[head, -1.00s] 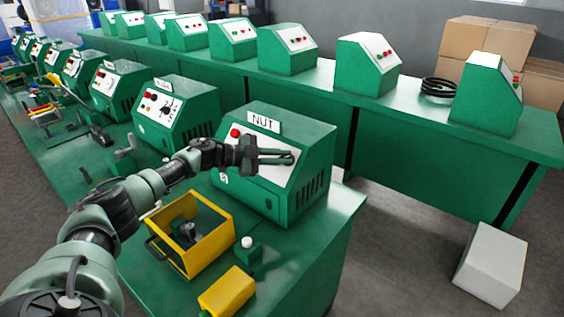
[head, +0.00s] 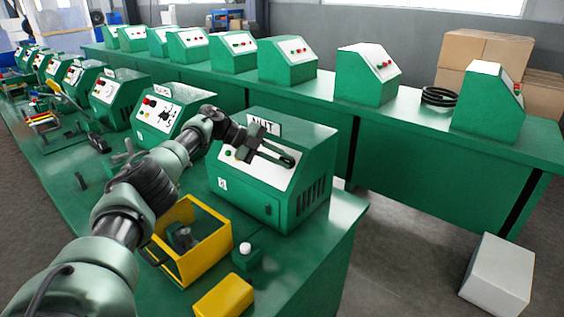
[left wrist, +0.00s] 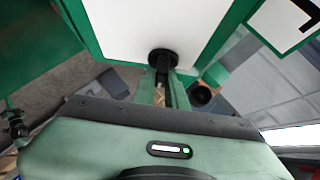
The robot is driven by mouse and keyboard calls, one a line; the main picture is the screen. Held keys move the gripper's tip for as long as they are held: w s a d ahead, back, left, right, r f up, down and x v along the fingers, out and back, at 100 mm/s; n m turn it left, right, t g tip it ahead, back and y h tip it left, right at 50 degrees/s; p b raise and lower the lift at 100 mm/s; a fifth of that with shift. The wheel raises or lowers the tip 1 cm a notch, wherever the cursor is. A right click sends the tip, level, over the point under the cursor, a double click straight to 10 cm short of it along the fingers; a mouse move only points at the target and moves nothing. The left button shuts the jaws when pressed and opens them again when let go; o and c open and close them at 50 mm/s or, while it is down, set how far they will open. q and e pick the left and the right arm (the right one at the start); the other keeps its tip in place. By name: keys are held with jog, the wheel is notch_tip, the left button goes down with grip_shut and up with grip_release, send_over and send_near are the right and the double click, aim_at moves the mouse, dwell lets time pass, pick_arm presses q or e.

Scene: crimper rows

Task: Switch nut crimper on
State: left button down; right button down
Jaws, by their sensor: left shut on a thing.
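The nut crimper (head: 286,208) is a green box with a sloped white front panel and a "NUT" sign (head: 264,124) on top. My left gripper (head: 284,158) lies across the panel's upper part and hides some of its controls. In the left wrist view, a round black knob (left wrist: 162,57) stands out from the white panel (left wrist: 205,22). My left gripper's fingers (left wrist: 164,80) are shut on this knob. A small green spot (head: 228,153) shows on the panel left of the gripper. My right gripper is not in view.
A yellow open box (head: 205,262), a green block with a white button (head: 246,257) and a yellow block (head: 223,297) lie in front of the crimper. Similar machines (head: 165,117) continue to the left. A second bench (head: 430,160) stands behind.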

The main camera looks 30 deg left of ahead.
pick_arm(q)
jog(key=shift+d, duration=0.1)
dwell(0.3)
jog(key=c, duration=1.4)
grip_release()
jog(key=shift+c, duration=0.2)
jog(key=b+v, duration=0.1)
jog(key=v, duration=0.6)
jog(key=shift+s+a+r, duration=0.2)
jog(key=shift+a, duration=0.1)
